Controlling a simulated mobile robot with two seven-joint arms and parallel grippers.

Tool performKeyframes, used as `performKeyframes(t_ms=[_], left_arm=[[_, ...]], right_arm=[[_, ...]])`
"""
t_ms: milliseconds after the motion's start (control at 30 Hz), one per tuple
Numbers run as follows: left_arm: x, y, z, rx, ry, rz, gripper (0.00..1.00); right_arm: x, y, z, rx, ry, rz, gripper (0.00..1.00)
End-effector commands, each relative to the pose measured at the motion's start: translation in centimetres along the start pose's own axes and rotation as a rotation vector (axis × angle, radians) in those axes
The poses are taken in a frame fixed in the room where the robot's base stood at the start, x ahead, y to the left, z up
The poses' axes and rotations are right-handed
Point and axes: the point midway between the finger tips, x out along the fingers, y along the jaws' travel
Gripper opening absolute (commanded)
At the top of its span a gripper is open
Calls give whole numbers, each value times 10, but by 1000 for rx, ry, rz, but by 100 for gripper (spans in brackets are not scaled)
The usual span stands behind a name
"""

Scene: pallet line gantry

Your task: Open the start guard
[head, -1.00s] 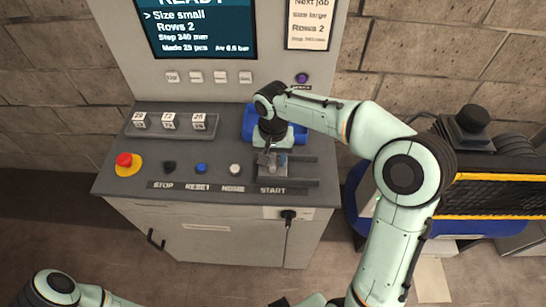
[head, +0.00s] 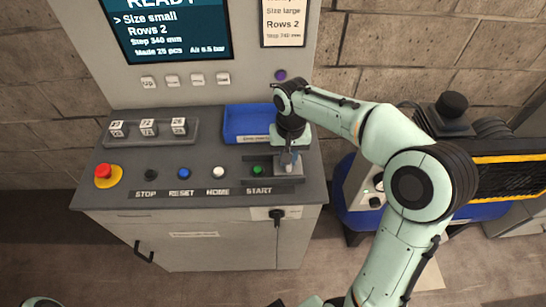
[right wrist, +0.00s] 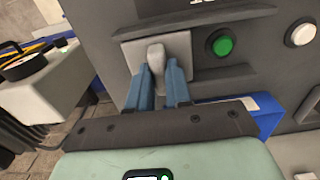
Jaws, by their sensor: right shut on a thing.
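The start guard is a grey sliding plate with an upright grip (right wrist: 157,55), seen in the right wrist view. In the head view the guard (head: 284,168) sits at the right of its rails, beside the green start button (head: 258,170). The green button (right wrist: 222,45) is uncovered in both views. My right gripper (head: 289,158) is over the guard, and its blue fingers (right wrist: 160,75) are shut around the grip. The fingers hide part of the guard in the head view. My left gripper is out of view.
A blue tray (head: 247,121) stands just behind the guard. White home (head: 218,172), blue reset (head: 184,173) and black stop (head: 150,174) buttons line the panel to the left, with a red emergency button (head: 103,171) at the far left. A key-like fitting (head: 278,214) is on the front.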

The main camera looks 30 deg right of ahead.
Motion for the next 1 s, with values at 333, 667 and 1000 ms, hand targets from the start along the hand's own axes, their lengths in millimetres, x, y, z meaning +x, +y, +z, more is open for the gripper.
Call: performKeyframes(t_ms=[333, 667, 1000], left_arm=[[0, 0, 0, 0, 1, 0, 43], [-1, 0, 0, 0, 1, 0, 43], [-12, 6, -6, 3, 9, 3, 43]], right_arm=[[0, 0, 0, -1, -3, -1, 42], [-2, 0, 0, -1, -2, -1, 45], [-59, -2, -1, -2, 4, -4, 45]])
